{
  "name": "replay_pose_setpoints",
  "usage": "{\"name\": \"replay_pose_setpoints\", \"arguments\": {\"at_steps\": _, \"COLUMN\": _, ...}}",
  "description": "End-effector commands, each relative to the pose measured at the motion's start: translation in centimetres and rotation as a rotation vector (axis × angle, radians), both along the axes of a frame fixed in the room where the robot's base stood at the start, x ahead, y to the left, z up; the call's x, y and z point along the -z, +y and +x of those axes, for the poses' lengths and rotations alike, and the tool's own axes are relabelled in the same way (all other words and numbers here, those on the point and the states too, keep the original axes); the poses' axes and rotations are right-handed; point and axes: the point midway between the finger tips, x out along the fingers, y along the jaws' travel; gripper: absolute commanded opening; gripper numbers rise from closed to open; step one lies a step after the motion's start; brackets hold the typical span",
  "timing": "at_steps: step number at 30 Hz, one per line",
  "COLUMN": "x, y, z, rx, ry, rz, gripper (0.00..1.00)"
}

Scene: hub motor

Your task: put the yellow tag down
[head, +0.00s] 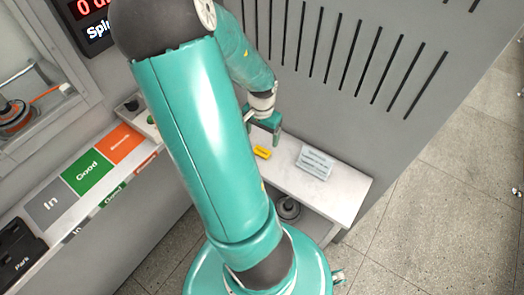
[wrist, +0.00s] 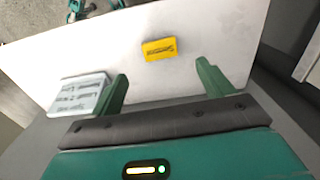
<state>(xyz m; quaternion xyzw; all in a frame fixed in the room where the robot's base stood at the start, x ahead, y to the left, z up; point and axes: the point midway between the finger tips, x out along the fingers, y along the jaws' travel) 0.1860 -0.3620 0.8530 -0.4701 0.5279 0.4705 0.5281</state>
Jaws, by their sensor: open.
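The yellow tag (head: 262,152) lies on the white shelf (head: 340,195). In the wrist view the yellow tag (wrist: 160,49) lies flat on the bare white surface, with dark print too small to read. My gripper (head: 264,131) is just behind the tag in the head view. In the wrist view my gripper (wrist: 162,80) is open, its two green fingers apart with nothing between them. The tag lies beyond the fingertips, between their lines, and is not touched.
A slotted grey panel (head: 350,60) rises behind the shelf. Coloured In, Good (head: 88,171) and orange areas lie left.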

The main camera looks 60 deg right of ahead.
Motion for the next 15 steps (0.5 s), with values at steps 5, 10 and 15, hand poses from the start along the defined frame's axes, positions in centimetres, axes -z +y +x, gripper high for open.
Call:
{"name": "replay_pose_setpoints", "arguments": {"at_steps": 5, "x": 2.5, "y": 0.0, "z": 0.0, "rx": 0.000, "ry": 0.002, "rz": 0.002, "gripper": 0.80}}
{"name": "replay_pose_setpoints", "arguments": {"at_steps": 10, "x": 3.7, "y": -0.1, "z": 0.0, "rx": -0.001, "ry": 0.001, "rz": 0.002, "gripper": 0.80}}
{"name": "replay_pose_setpoints", "arguments": {"at_steps": 15, "x": 6.4, "y": -0.2, "z": -0.2, "rx": -0.002, "ry": 0.003, "rz": 0.003, "gripper": 0.80}}
